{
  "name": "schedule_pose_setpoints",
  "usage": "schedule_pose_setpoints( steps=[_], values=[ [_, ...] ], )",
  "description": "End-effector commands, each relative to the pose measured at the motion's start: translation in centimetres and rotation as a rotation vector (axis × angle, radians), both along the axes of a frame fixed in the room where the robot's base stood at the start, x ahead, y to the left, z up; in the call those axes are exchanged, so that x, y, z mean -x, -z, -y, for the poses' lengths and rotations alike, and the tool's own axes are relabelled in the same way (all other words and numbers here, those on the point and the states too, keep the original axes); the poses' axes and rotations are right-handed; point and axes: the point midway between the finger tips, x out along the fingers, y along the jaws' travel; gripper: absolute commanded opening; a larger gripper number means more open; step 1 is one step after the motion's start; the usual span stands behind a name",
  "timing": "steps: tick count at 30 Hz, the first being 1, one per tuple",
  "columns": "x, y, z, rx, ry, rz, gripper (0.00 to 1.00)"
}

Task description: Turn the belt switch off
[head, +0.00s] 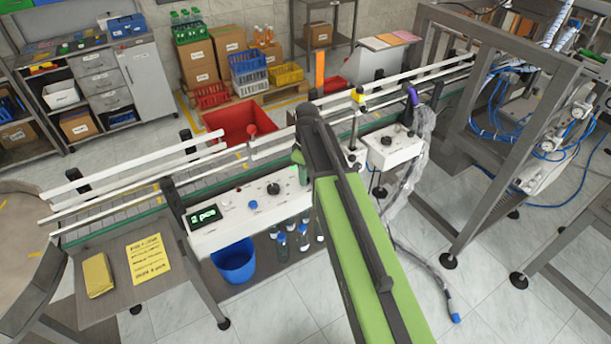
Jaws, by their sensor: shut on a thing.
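A white control box (215,234) stands at the front of the conveyor and carries a display reading "2 pcs", a blue button (253,205) and a black rotary knob (273,188). A second white box (405,154) to the right carries another black rotary knob (387,141). I cannot tell which control is the belt switch, and the knob positions are too small to read. My green and black arm reaches up between the two boxes and covers the right end of the first box. My gripper's jaws do not show; the arm hides that area.
The conveyor's white rails (130,188) run across behind the boxes. A red bin (240,122) stands behind it. A blue bucket (234,262) and several bottles stand below. A yellow note (148,258) and a yellow block (97,275) lie on the left shelf. A metal frame (480,150) stands right.

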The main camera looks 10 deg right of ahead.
Motion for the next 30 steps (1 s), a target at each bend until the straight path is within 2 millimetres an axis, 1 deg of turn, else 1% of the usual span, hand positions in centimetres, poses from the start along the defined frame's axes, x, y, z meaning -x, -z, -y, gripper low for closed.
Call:
schedule_pose_setpoints(
  steps=[11, 12, 16, 17, 26, 30],
  values=[
    [0.1, 0.0, -0.2, -0.003, -0.008, -0.004, 0.0],
    [0.1, 0.0, -0.2, -0.003, -0.008, -0.004, 0.34],
    [0.1, 0.0, -0.2, -0.003, -0.007, -0.003, 0.51],
    [0.1, 0.0, -0.2, -0.003, -0.007, -0.003, 0.53],
    [0.0, -0.1, -0.1, -0.001, -0.006, -0.002, 0.53],
    [0.0, -1.0, -0.1, -0.001, -0.006, -0.002, 0.53]
  ],
)
